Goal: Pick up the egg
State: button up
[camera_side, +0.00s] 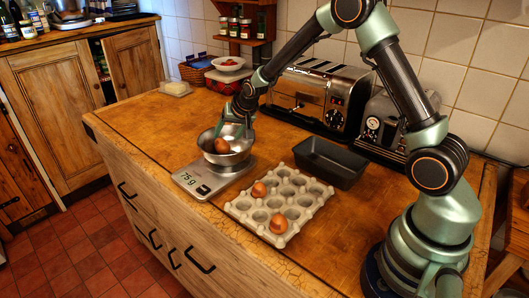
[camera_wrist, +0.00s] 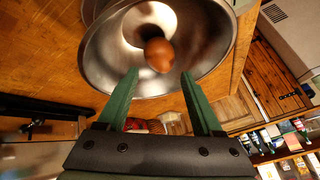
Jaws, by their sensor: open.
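A brown egg (camera_side: 222,146) lies in a shiny metal bowl (camera_side: 240,158), which stands on a kitchen scale (camera_side: 190,181) reading 75 g. In the wrist view the egg (camera_wrist: 159,54) shows inside the bowl (camera_wrist: 98,62), just beyond my fingertips. My gripper (camera_side: 232,128) is at the bowl, close to the egg. In the wrist view my gripper (camera_wrist: 160,76) has its two green fingers apart with nothing between them. Two more brown eggs, one (camera_side: 259,189) at the back left and one (camera_side: 278,224) at the front, sit in a grey egg tray (camera_side: 297,211).
A dark loaf tin (camera_side: 330,163) stands behind the egg tray. A toaster (camera_side: 315,97) and an espresso machine (camera_side: 384,125) stand along the wall. The wooden counter (camera_side: 150,118) is clear left of the scale.

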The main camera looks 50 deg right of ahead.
aim_at(224, 141)
jog(key=shift+x, duration=2.55)
jog(key=shift+s, duration=0.1)
jog(key=shift+c, duration=0.3)
jog(key=c, duration=0.4)
